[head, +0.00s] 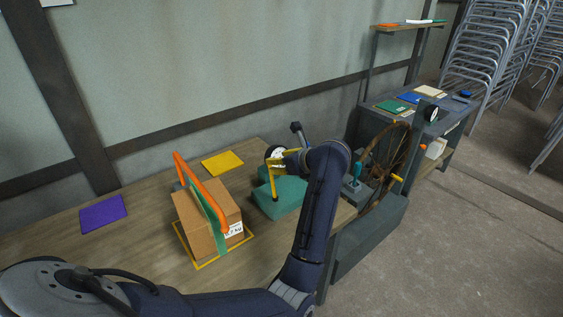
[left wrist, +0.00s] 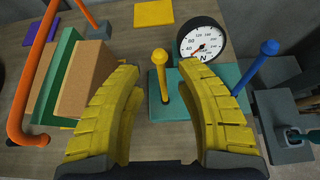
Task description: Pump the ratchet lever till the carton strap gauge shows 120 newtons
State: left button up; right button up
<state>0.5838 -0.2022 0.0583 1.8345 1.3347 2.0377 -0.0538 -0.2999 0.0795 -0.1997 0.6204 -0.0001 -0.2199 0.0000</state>
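A cardboard carton (head: 190,222) with a green strap (head: 208,218) and an orange bar (head: 200,190) stands on the bench; its side shows at the left of the left wrist view (left wrist: 85,80). A round white gauge (left wrist: 203,40) marked N stands on a teal base (left wrist: 175,98); its red needle looks low on the scale, exact reading unclear. A yellow ball-topped post (left wrist: 160,75) and a blue ball-topped lever (left wrist: 255,68) rise from or beside that base. My left gripper (head: 284,172) is open above the base, the yellow post showing between its fingers, no grip visible. My right gripper is out of view.
A yellow outline (head: 200,266) surrounds the carton's foot. Purple (head: 103,212) and yellow (head: 222,163) squares lie on the bench. To the right are a spoked wheel (head: 385,160) and a cluttered side table (head: 375,100). Stacked metal chairs (head: 490,45) stand behind.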

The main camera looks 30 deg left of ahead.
pick_arm(q)
send_over(271, 176)
jog(key=a, duration=0.1)
jog(key=f, duration=0.1)
jog(key=w+f, duration=0.1)
jog(key=f, duration=0.1)
jog(key=shift+f, duration=0.15)
jog(key=shift+d, duration=0.1)
grip_shut()
